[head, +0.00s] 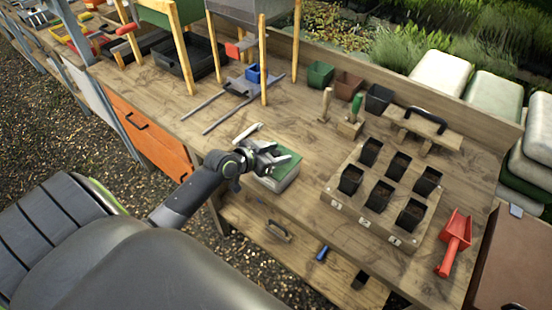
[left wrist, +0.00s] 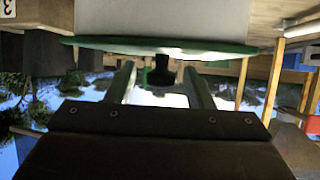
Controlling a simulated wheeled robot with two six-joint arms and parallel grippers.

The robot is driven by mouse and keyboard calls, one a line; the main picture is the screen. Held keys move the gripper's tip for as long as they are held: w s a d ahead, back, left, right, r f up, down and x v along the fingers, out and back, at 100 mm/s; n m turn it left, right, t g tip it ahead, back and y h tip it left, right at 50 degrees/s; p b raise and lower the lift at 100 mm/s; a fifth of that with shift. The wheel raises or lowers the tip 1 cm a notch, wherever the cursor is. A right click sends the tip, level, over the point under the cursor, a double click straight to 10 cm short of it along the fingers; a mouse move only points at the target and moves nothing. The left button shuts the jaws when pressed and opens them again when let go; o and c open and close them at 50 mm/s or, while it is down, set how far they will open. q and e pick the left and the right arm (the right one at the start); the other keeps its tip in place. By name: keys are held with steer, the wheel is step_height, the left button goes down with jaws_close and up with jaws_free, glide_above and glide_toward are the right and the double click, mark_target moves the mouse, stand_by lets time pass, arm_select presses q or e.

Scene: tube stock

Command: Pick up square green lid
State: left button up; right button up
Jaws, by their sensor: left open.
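The square green lid (head: 288,166) sits on a pale box (head: 284,183) near the workbench's front edge. My left gripper (head: 271,158) is over the lid and hides part of it. In the left wrist view, which looks upside down, the lid (left wrist: 90,41) shows edge-on against the white box (left wrist: 160,18). A dark knob (left wrist: 162,76) on the lid stands between the two open fingers, with a gap visible on each side. My right gripper is in neither view.
A wooden tray (head: 340,198) with several black pots stands to the right, with a red scoop (head: 455,243) beyond it. A wooden float with a black handle (head: 427,122) lies behind. Bare bench lies between.

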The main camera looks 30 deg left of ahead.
arm_select(q)
steer(key=c, duration=1)
